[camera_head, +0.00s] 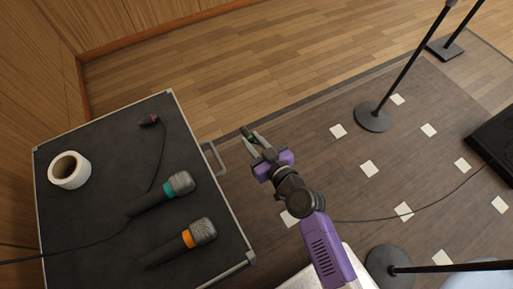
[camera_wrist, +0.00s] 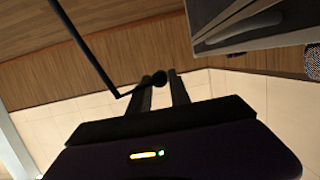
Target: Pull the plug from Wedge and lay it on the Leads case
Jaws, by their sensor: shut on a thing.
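My gripper (camera_head: 250,136) is just right of the case's right edge, out over the floor. It is shut on a small dark plug with a green part (camera_head: 246,131). In the wrist view the plug (camera_wrist: 158,78) shows as a dark round end between the fingertips. A dark-topped case (camera_head: 90,130) with a metal rim stands at the left; no label reads, so I cannot tell whether it is the Leads case. A black box (camera_head: 495,140), perhaps Wedge, lies at the right edge, partly out of view. Its sockets are not visible.
On the case are a white tape roll (camera_head: 69,170), a pink-ringed plug (camera_head: 149,120) with cable, and teal-banded (camera_head: 165,193) and orange-banded (camera_head: 182,242) microphones. The case's upper middle is bare. Stands (camera_head: 373,117) rise from the floor; a cable (camera_head: 430,205) crosses it.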

